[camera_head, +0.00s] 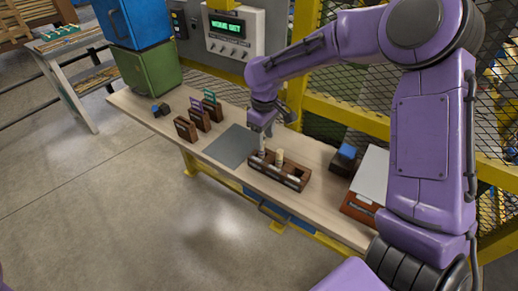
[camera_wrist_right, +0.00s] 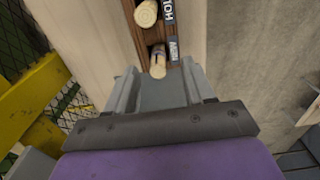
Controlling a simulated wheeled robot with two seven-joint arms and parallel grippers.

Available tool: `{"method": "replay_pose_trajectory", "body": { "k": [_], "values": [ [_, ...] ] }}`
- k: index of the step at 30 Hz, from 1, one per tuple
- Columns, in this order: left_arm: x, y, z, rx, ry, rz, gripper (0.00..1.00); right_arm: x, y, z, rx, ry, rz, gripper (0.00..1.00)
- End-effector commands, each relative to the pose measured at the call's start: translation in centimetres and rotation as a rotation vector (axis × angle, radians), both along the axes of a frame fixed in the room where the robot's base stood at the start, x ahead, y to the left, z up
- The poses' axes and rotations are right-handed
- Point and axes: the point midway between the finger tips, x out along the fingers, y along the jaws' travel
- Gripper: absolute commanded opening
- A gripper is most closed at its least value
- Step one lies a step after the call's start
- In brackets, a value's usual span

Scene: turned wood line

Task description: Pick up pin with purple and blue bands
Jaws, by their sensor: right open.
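A dark wooden rack (camera_head: 292,181) with compartments sits on the bench, holding pale wooden pins. One pin (camera_head: 279,158) stands up near the middle of the rack; it shows in the wrist view as the farther pin (camera_wrist_right: 146,14). The nearer pin (camera_wrist_right: 158,66) has a faint dark, bluish band; its exact colours are too small to tell. My right gripper (camera_head: 263,140) points down over the rack's left end. In the wrist view its open fingers (camera_wrist_right: 158,84) lie to either side of the nearer pin, with no visible grip. My left gripper is out of view.
A grey mat (camera_head: 231,146) lies left of the rack on the bench (camera_head: 150,116). Several small brown holders (camera_head: 198,119) stand farther left. A blue-topped block (camera_head: 346,157) and a white-topped box (camera_head: 370,175) stand to the right. Yellow fencing (camera_head: 340,114) runs behind.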

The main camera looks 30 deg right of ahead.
Motion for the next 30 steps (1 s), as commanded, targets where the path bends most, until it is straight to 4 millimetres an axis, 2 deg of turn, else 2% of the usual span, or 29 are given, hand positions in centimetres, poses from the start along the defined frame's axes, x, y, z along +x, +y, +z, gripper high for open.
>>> {"method": "replay_pose_trajectory", "body": {
  "k": [7,10,18,19,23,24,30],
  "values": [
    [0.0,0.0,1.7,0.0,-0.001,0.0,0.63,0.8,0.1,-3.5,0.002,0.005,0.0,0.53],
    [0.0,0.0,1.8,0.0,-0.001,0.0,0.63,0.9,0.1,-5.2,0.0,0.002,0.002,0.53],
    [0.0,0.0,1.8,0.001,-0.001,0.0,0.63,1.0,0.2,-5.9,0.0,-0.002,0.005,0.53],
    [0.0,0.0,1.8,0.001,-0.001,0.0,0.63,1.0,0.2,-5.9,0.0,-0.002,0.005,0.47],
    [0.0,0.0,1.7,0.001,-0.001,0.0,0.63,1.0,0.3,-5.9,-0.001,-0.001,0.005,0.04],
    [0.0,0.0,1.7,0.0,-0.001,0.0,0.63,1.0,0.3,-5.9,-0.001,-0.001,0.005,0.0],
    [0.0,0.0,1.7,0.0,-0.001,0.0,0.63,0.9,0.3,-5.9,-0.001,-0.001,0.005,0.0]
  ]
}}
